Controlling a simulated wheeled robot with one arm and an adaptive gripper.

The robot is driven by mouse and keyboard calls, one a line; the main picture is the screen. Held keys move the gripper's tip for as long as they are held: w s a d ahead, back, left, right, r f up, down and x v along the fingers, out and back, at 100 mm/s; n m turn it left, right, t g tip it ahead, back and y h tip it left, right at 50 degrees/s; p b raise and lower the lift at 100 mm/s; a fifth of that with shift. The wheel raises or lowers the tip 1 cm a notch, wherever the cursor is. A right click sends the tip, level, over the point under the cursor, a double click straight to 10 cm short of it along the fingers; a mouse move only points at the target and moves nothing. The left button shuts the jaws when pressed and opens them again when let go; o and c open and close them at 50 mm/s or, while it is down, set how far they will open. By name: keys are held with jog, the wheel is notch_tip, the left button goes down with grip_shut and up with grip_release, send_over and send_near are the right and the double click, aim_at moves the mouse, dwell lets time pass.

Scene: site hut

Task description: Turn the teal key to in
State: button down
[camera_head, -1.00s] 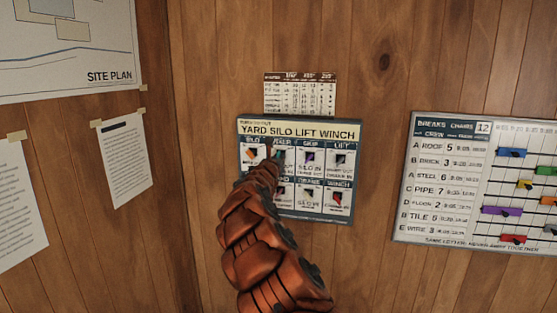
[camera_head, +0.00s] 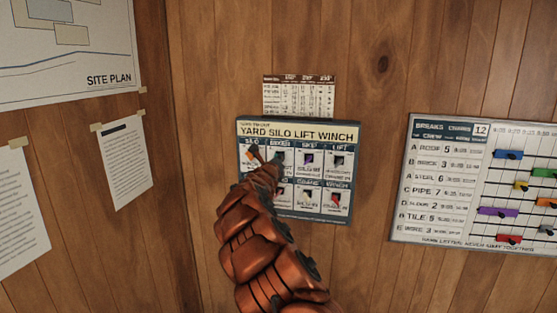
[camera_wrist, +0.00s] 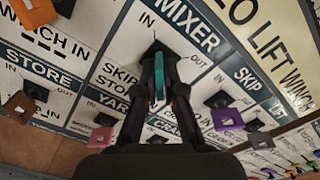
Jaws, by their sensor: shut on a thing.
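The teal key (camera_wrist: 158,88) is in the MIXER switch of the winch panel (camera_head: 300,219). In the wrist view it stands edge-on between the two dark fingers of my gripper (camera_wrist: 159,70), which are shut on it. IN is printed to the upper left of its lock and OUT to the right. The key's exact angle is hard to tell, as the fingers cover its sides. In the head view my gripper (camera_head: 264,158) is at the upper left part of the panel, and my orange arm covers part of the lower row.
Close by are an orange key (camera_wrist: 32,12), a purple key (camera_wrist: 227,118), a brown key (camera_wrist: 18,106) and a pink key (camera_wrist: 100,138). A breaks board (camera_head: 450,240) hangs to the right, a small chart (camera_head: 300,95) above. Bare wood lies between the boards.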

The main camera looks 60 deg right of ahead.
dwell(0.4)
jog(key=c, duration=1.3)
grip_release()
jog(key=shift+a, duration=0.1)
jog(key=shift+v, duration=5.9)
jog(key=shift+r, duration=0.1)
